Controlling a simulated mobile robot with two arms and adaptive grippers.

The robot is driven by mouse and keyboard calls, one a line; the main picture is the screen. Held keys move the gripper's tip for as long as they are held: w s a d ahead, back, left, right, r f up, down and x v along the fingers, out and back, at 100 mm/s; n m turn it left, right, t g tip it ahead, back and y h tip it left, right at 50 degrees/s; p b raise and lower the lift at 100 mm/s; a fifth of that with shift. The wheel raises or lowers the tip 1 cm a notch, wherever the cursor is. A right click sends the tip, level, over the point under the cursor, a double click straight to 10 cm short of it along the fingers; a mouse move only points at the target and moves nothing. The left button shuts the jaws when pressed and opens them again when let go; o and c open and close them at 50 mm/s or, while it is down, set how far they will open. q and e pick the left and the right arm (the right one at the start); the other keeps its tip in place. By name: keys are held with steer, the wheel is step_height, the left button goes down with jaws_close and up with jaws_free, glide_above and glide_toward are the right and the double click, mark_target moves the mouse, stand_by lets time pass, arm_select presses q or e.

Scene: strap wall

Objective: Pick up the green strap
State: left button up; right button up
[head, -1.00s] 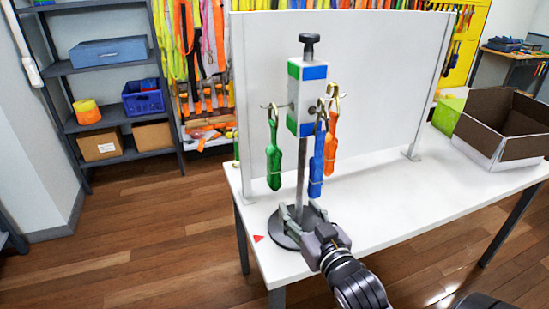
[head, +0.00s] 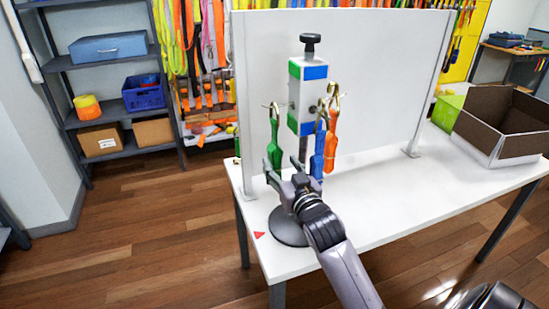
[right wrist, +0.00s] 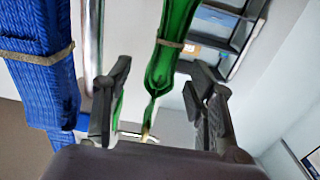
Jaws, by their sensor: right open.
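The green strap (head: 274,146) hangs from a hook on the left of the stand's block (head: 307,97). My right gripper (head: 282,171) is open at the strap's lower end, in front of the stand's pole. In the right wrist view the green strap (right wrist: 172,45) runs down between the two open fingers (right wrist: 158,92), with a gap on each side; its narrow end reaches a gold clip (right wrist: 147,132). I cannot tell how deep between the fingers it lies. The lower tip of the strap is partly hidden in the head view. My left gripper is not in view.
A blue strap (head: 318,150) and an orange strap (head: 331,140) hang to the right; the blue one (right wrist: 40,70) is close beside the left finger in the wrist view. A white panel (head: 385,80) stands behind. An open box (head: 492,150) is on the table's right.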

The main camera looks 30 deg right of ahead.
mark_target(277, 157)
steer(key=w, duration=0.1)
steer(key=w+p, duration=0.1)
steer(key=w+r, duration=0.1)
steer(key=shift+w+d, duration=0.3)
steer(key=shift+w, duration=0.1)
steer(key=shift+w+d+f, duration=0.1)
steer(key=shift+w+f, duration=0.05)
steer(key=shift+w, duration=0.3)
steer(key=shift+s, duration=0.1)
steer(key=shift+c, duration=0.5)
jaws_close()
